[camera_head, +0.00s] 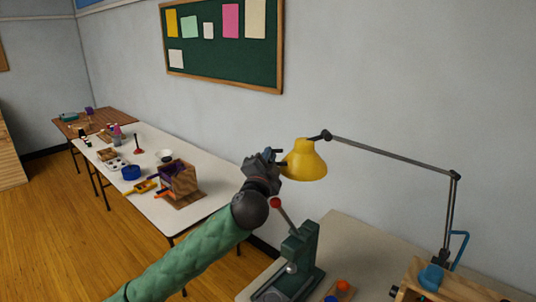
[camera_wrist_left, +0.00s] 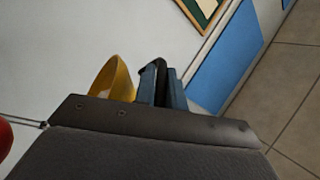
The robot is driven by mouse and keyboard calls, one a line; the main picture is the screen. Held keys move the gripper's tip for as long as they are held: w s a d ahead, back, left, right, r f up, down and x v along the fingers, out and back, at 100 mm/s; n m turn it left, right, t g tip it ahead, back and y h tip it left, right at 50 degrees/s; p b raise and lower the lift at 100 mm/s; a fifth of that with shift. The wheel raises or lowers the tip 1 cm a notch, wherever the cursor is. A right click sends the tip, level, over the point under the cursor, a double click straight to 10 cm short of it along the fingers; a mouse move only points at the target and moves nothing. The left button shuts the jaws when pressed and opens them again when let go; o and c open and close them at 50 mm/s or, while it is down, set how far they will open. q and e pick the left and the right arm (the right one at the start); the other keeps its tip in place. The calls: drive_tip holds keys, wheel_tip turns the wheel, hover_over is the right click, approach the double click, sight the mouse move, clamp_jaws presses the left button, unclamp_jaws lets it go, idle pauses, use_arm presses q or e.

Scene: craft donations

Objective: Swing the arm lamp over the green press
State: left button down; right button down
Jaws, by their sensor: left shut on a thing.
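The arm lamp has a yellow shade (camera_head: 305,162) on a thin grey jointed arm (camera_head: 390,153) that rises from the right side of the near table. My left gripper (camera_head: 277,160) is at the shade's left side. In the left wrist view its blue fingers (camera_wrist_left: 163,88) are shut on a dark part beside the yellow shade (camera_wrist_left: 115,80), seemingly the lamp's handle. The green press (camera_head: 302,250), with a red-knobbed lever (camera_head: 283,213), stands on the near table below the shade in the picture. Whether the shade is directly over it I cannot tell. My right gripper is not in view.
An orange ball (camera_head: 343,286) lies right of the press. A long white table (camera_head: 195,211) with craft items stands left. The wall is close behind the lamp.

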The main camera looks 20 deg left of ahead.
use_arm(q)
drive_tip(key=shift+s+r, duration=0.1)
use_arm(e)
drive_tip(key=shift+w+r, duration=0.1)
use_arm(q)
drive_tip(key=c, duration=1.5)
unclamp_jaws()
drive_tip(key=shift+d, duration=0.1)
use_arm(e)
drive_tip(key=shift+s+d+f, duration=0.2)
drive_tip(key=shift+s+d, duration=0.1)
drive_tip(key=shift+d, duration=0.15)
use_arm(q)
drive_tip(key=shift+s, duration=0.1)
